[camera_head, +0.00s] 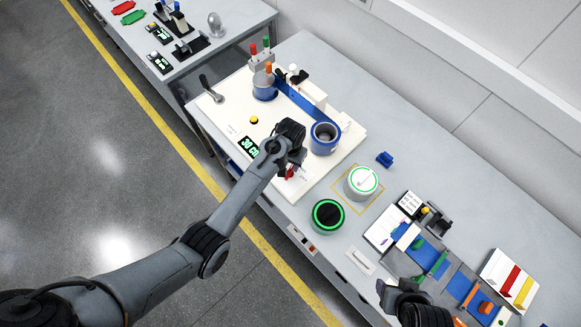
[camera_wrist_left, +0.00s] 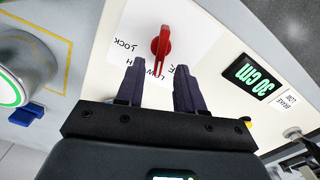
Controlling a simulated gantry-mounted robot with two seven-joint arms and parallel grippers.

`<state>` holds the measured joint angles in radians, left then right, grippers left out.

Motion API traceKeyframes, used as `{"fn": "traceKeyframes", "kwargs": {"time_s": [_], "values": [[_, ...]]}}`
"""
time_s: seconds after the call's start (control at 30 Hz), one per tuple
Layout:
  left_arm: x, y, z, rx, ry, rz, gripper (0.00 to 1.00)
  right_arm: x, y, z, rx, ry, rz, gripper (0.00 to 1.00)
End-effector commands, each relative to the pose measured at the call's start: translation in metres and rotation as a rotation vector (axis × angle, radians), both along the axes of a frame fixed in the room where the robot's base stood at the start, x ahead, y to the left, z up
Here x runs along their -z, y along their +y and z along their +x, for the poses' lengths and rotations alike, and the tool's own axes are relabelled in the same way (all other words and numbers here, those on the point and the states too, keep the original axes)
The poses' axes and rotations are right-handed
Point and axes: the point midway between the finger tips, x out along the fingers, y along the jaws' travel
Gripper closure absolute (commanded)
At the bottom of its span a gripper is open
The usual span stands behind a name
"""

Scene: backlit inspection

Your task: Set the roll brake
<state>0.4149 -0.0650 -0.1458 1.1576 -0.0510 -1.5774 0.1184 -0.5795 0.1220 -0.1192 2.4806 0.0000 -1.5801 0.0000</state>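The roll brake appears to be the small red lever (camera_wrist_left: 161,45) on a white label with LOCK and LOW lettering. It points along the label, its narrow end toward my fingers. In the head view the lever (camera_head: 289,173) shows partly beside my left gripper (camera_head: 291,160). In the left wrist view the left gripper (camera_wrist_left: 158,68) is open.
A display reading 30 cm (camera_wrist_left: 248,77) sits beside the lever. The white panel (camera_head: 225,110) holds a blue roll (camera_head: 324,138), a blue bar and a yellow button. Green-ringed round units (camera_head: 328,216) stand nearby. Coloured trays crowd the right end.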

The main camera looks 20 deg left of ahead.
Motion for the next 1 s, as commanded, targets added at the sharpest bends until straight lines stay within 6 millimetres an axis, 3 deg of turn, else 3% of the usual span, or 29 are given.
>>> {"fn": "traceKeyframes", "kwargs": {"time_s": [0.3,0.7,0.73,0.97,1.0], "values": [[0.037,0.000,0.000,-0.001,0.002,0.000,0.63,0.003,0.002,0.000,0.004,0.000,0.008,0.40],[0.042,0.000,0.000,-0.001,0.000,0.000,0.63,0.003,0.002,0.000,0.002,0.001,0.006,0.40],[0.042,0.000,0.000,-0.001,0.000,0.000,0.64,0.003,0.001,0.000,0.002,0.001,0.005,0.40],[0.042,0.000,0.000,-0.001,0.000,0.000,1.00,0.004,0.000,0.000,-0.003,0.001,-0.002,0.40],[0.042,0.000,0.000,0.000,0.000,0.000,1.00,0.004,0.000,0.000,-0.003,0.001,-0.003,0.40]]}}
